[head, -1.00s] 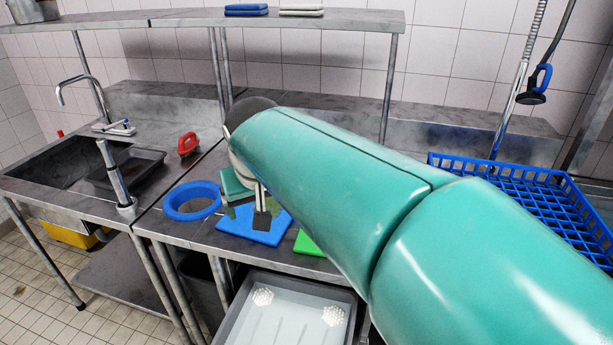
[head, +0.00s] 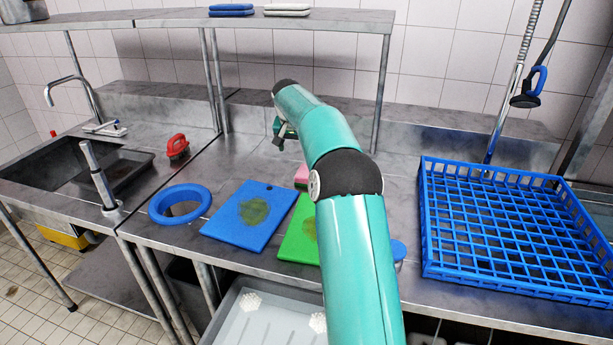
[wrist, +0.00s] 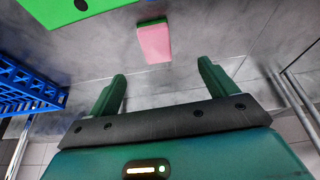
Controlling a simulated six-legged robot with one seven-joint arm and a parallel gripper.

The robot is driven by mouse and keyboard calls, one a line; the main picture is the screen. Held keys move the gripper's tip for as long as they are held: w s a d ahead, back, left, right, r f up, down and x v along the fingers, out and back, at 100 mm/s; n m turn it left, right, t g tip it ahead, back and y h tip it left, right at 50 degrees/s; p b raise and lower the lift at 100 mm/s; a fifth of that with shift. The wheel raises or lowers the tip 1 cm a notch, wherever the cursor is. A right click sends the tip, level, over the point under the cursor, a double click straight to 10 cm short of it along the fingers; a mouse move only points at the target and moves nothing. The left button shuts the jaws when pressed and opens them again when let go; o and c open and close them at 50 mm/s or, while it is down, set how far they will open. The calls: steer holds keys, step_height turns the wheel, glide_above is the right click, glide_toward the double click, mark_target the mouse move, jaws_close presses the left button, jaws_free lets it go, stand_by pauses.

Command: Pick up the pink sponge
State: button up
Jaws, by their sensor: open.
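The pink sponge (wrist: 154,43) lies on the steel counter in the wrist view, with a green layer along one end. It lies beyond my open fingertips, roughly in line with the gap between them and apart from both. In the head view only a small part of the sponge (head: 301,173) shows beside my arm, which hides the rest. My gripper (wrist: 160,92) is open and empty. In the head view my gripper (head: 283,135) is small and partly hidden behind my arm, near the back of the counter.
A green board (head: 296,242) and a stained blue board (head: 246,220) lie near the sponge. A blue ring (head: 158,212) and a red-handled brush (head: 177,146) are to the left. A blue rack (head: 432,235) stands to the right. A shelf (head: 150,18) hangs above.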

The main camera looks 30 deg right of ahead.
steer(key=shift+m, duration=0.3)
steer(key=x, duration=0.3)
steer(key=d+x, duration=0.1)
steer(key=x, duration=0.6)
steer(key=shift+d+f, duration=0.1)
steer(key=shift+d, duration=0.4)
steer(key=x, duration=0.4)
steer(key=shift+w+d+f, duration=0.1)
steer(key=shift+w+f, duration=0.2)
steer(key=shift+w, duration=0.05)
steer(key=shift+d+f, duration=0.15)
steer(key=shift+f, duration=0.1)
steer(key=shift+f, duration=0.2)
steer(key=c, duration=1.1)
